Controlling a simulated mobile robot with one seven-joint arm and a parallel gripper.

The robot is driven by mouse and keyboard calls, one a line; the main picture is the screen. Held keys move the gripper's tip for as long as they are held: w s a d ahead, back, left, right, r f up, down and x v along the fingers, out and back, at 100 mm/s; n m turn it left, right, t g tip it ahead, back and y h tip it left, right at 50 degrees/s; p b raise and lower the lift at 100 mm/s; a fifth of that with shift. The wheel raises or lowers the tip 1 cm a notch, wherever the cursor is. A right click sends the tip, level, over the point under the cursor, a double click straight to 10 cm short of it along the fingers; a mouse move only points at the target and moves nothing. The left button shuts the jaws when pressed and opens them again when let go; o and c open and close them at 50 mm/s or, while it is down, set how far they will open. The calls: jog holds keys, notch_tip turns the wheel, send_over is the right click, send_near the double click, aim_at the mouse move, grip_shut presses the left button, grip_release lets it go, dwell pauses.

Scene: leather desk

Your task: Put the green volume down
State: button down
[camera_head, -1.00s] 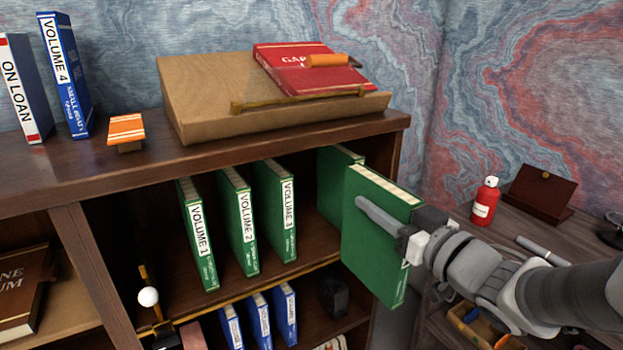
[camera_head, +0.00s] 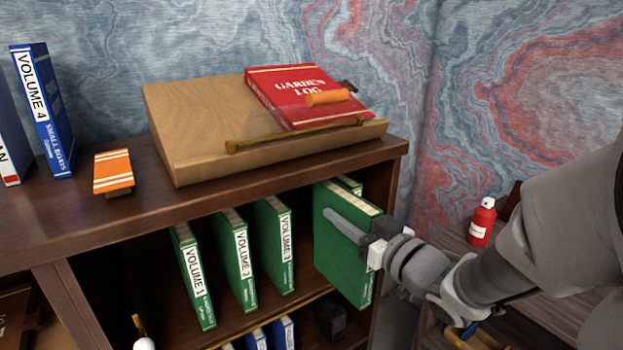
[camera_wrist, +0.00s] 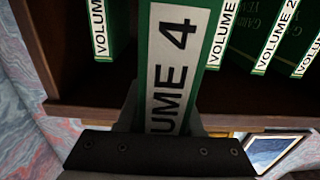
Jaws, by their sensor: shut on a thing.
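My gripper (camera_head: 356,236) is shut on a green volume (camera_head: 338,262) held upright at the right end of the upper shelf opening. One finger lies along its face. A gap separates Volume 3 from the held one. Whether its bottom touches the shelf cannot be told.
The bookcase top (camera_head: 60,215) carries a sloped wooden stand (camera_head: 190,130) with a red book (camera_head: 300,88), an orange-striped block (camera_head: 113,170) and a blue Volume 4 (camera_head: 45,110). Blue books (camera_head: 284,332) stand below. A red bottle (camera_head: 482,222) is on the right.

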jog(key=p, duration=0.3)
jog(key=shift+w+a+r, duration=0.2)
jog(key=shift+w+r, duration=0.1)
jog(key=shift+r, duration=0.05)
jog(key=p, duration=0.4)
jog(key=shift+w, duration=0.2)
jog(key=w+a+f+p, duration=0.1)
jog(key=w+a+f, duration=0.3)
jog(key=w+a, duration=0.3)
jog(key=shift+w+a+p, duration=0.15)
jog(key=shift+w+p, duration=0.15)
jog(key=shift+w, duration=1.5)
jog(key=shift+f, duration=0.2)
jog(key=c, duration=0.6)
grip_release()
jog(key=shift+o, duration=0.2)
